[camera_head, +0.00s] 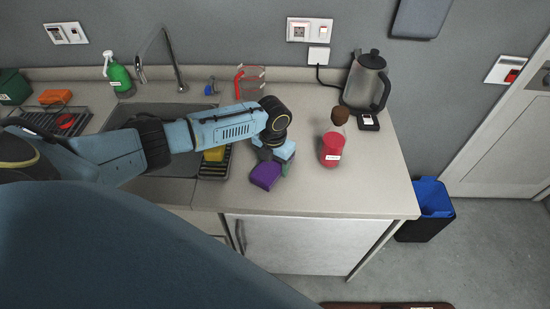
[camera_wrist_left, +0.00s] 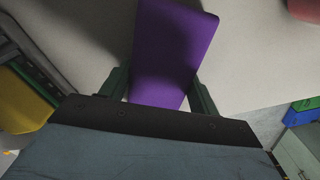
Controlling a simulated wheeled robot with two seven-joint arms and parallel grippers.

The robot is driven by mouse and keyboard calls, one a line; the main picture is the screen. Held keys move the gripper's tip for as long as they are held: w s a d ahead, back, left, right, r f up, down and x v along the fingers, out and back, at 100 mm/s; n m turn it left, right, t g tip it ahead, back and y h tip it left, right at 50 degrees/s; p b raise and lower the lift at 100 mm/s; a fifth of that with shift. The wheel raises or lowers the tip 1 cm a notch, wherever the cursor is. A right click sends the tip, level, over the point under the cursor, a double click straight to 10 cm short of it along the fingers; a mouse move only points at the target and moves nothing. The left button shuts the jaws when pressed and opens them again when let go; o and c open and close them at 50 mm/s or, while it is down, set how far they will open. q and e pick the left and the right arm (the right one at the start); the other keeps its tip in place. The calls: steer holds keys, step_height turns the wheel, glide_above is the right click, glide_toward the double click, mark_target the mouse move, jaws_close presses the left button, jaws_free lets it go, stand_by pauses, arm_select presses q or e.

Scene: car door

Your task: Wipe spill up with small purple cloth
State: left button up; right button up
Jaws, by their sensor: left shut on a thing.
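The small purple cloth (camera_head: 266,175) is a folded block at the counter's front part in the head view. It also fills the middle of the left wrist view (camera_wrist_left: 172,50). My left gripper (camera_head: 277,167) reaches across the sink from the left and is shut on the cloth, with its dark green fingers on both sides (camera_wrist_left: 160,90). The cloth is low over the counter; I cannot tell whether it touches. No spill can be made out on the counter (camera_head: 350,195). My right gripper is not in view.
A red cup (camera_head: 331,152) stands right of the cloth, with a brown round thing (camera_head: 340,116) behind it. A kettle (camera_head: 366,82) stands at the back right. The sink (camera_head: 160,112) and a yellow sponge (camera_head: 214,154) are on the left. The counter's right front is clear.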

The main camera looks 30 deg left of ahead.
arm_select(q)
steer(key=shift+w+d+b, duration=0.3)
steer(key=shift+w+d, duration=0.25)
steer(key=shift+d, duration=0.3)
stand_by(0.4)
steer(key=shift+s+a+p, duration=0.45)
steer(key=shift+s+a, duration=0.1)
steer(key=shift+a, duration=0.35)
stand_by(0.4)
steer(key=shift+w+d+b, duration=0.3)
steer(key=shift+w+d, duration=0.25)
steer(key=shift+d, duration=0.35)
stand_by(0.4)
steer(key=shift+s+a+p, duration=0.5)
steer(key=shift+s+a, duration=0.05)
steer(key=shift+a, duration=0.35)
stand_by(0.4)
step_height(320, 180, up, 5)
steer(key=p, duration=0.4)
steer(key=shift+r+p, duration=0.8)
steer(key=shift+r, duration=0.2)
